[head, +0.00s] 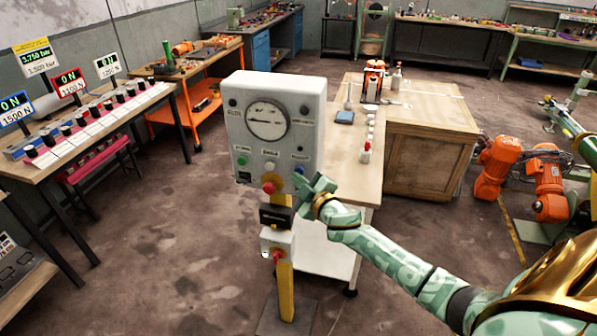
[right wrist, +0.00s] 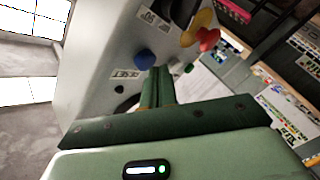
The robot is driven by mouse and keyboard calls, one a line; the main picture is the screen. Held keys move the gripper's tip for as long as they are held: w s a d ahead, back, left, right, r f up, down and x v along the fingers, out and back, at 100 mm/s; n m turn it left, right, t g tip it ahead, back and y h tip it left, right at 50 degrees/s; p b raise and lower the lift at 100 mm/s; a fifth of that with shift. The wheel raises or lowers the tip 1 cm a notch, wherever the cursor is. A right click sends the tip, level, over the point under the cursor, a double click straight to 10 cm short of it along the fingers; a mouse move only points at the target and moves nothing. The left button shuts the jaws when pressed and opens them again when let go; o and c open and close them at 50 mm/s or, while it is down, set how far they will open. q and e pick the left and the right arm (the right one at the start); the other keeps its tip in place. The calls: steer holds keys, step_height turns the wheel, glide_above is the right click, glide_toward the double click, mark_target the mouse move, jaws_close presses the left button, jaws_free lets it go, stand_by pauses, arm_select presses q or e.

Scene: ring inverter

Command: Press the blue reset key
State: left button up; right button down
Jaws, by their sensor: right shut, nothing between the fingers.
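The grey control box (head: 309,100) stands on a yellow post, with a round gauge on its face. The blue reset key (head: 299,170) is at its lower right. In the right wrist view the blue key (right wrist: 145,57) sits beside a label reading RESET. My right gripper (head: 314,190) is shut and empty, just below and right of the blue key in the head view. In the right wrist view its fingertips (right wrist: 160,70) lie close beside the key; I cannot tell whether they touch it. My left gripper is not in view.
A green key (head: 242,160) is at the box's lower left, and a red mushroom button (head: 269,187) on yellow is at its bottom edge. A smaller box (head: 277,243) is lower on the post. A workbench and a wooden crate (head: 428,150) stand behind.

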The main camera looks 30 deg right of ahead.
steer(key=shift+s+a, duration=0.25)
steer(key=shift+a, duration=0.05)
steer(key=shift+s+a+p, duration=0.6)
steer(key=shift+s+a, duration=1.05)
steer(key=shift+a, duration=0.25)
steer(key=s+f+m+g+b, duration=0.1)
steer(key=s+f+g, duration=0.3)
steer(key=f, duration=0.8)
steer(key=s+d+f+m+g+b, duration=0.1)
steer(key=s+f+g, duration=0.1)
steer(key=s+f, duration=0.75)
steer(key=s+f+m+g+b, duration=0.1)
steer(key=s+f+g+b, duration=0.15)
steer(key=f, duration=1.15)
steer(key=s+a+f+g+b, duration=0.1)
steer(key=s+a+f+g, duration=0.1)
steer(key=s+f, duration=0.4)
steer(key=s+a+f+m+g+b, duration=0.1)
steer(key=s+f, duration=0.6)
steer(key=s, duration=1)
steer(key=s+a+f+m+g+y+b, duration=0.1)
steer(key=s+a+f+g+b, duration=0.2)
steer(key=s, duration=0.8)
step_height(320, 180, down, 4)
steer(key=shift+s+a+g, duration=0.25)
steer(key=shift+a+g, duration=0.7)
steer(key=shift+a, duration=0.3)
